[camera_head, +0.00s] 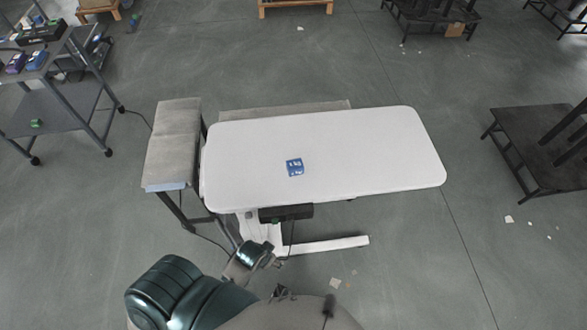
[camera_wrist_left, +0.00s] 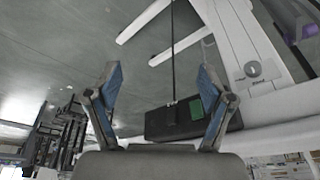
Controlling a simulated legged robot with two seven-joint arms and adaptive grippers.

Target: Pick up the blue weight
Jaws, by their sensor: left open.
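The blue weight (camera_head: 294,167), a small block with pale markings, lies on the white table (camera_head: 370,150), a little left of the middle of its top. In the left wrist view, both fingers of my left gripper (camera_wrist_left: 160,98) are spread wide with nothing between them. My left arm is low in front of the table's near edge in the head view, apart from the weight. The left fingers cannot be made out clearly there. The weight does not show in the left wrist view. My right gripper is not in view.
A dark box (camera_head: 286,212) hangs under the table's near edge; it also shows in the left wrist view (camera_wrist_left: 176,120). A grey padded bench (camera_head: 174,140) stands at the table's left. A cart (camera_head: 62,105) is farther left. The tabletop around the weight is clear.

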